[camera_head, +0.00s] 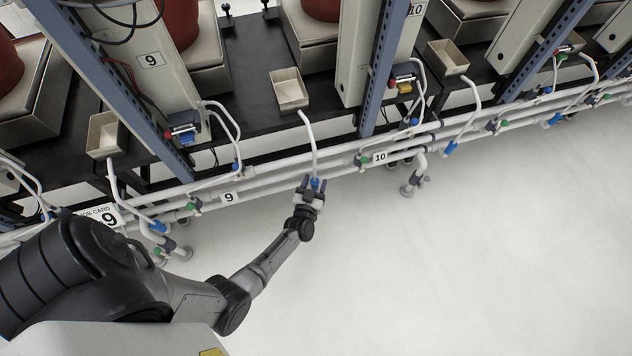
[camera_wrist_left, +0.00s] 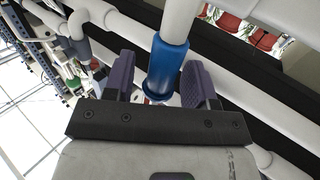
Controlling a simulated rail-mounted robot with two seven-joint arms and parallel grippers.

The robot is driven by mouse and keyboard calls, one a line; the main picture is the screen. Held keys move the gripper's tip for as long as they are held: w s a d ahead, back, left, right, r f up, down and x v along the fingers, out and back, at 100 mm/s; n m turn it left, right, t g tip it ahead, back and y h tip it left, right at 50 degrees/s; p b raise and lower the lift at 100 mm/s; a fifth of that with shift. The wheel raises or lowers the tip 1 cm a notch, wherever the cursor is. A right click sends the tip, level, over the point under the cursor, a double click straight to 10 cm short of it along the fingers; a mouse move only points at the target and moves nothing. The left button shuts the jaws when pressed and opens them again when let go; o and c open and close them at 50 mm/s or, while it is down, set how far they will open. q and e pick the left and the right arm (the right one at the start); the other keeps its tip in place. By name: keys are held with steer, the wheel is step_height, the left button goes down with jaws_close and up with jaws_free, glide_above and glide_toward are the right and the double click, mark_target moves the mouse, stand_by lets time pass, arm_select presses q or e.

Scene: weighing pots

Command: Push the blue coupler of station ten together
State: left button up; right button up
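The blue coupler (camera_head: 316,184) sits at the lower end of a white hose (camera_head: 309,135), left of the pipe label 10 (camera_head: 380,157). My left gripper (camera_head: 313,186) is at this coupler. In the left wrist view, the blue coupler (camera_wrist_left: 165,68) stands between the two dark fingers of my left gripper (camera_wrist_left: 162,82). A gap shows between the left finger and the coupler; whether the right finger touches it is unclear. The gripper looks open around it. The coupler's lower end and its mating part are largely hidden. My right gripper is not in view.
White pipes (camera_head: 260,182) run along the front of the black bench (camera_head: 255,100). A green-marked fitting (camera_head: 362,160) and a white pipe foot (camera_head: 412,185) are right of the gripper. Pipe label 9 (camera_head: 229,198) is left. The floor (camera_head: 450,270) in front is clear.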

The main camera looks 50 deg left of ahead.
arm_select(q)
steer(key=shift+r, duration=0.1)
steer(key=shift+s+d+r+p, duration=0.1)
steer(key=shift+s+d+p, duration=0.05)
steer(key=shift+s+p, duration=0.15)
steer(key=p+v, duration=0.5)
steer(key=v, duration=0.8)
steer(key=shift+d, duration=0.1)
